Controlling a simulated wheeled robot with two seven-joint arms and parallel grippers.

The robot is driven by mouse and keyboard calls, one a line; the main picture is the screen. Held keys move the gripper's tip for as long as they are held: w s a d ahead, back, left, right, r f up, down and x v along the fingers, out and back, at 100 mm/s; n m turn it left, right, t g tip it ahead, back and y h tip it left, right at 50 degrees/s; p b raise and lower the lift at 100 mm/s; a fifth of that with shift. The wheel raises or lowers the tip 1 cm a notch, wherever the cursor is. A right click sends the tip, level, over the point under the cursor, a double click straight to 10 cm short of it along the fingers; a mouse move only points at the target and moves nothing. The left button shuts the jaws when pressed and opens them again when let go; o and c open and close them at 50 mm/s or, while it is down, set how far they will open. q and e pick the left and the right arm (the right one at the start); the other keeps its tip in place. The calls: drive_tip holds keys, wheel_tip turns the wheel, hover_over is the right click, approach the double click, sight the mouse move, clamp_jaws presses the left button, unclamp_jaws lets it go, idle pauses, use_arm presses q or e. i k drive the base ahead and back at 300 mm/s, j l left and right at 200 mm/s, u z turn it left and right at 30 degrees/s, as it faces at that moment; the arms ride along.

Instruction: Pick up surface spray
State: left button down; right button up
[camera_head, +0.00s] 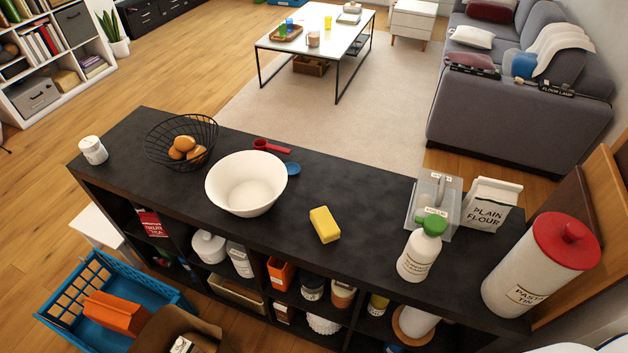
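A white bottle with a green top (420,250), which looks like the surface spray, stands upright on the black shelf top (360,255), right of the middle. Its label is too small to read surely. It stands close in front of a grey box-like holder with a handle (446,195). Neither of my grippers shows in the head view, and nothing is seen touching the bottle.
A tall pasta tin with a red lid (540,265) and a plain flour bag (490,203) stand to the bottle's right. A yellow sponge (324,225), white bowl (246,184), wire basket (182,142) and white mug (93,150) lie leftward. Clear top separates sponge and bottle.

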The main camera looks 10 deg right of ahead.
sight(421, 250)
drive_tip(key=z, duration=1.25)
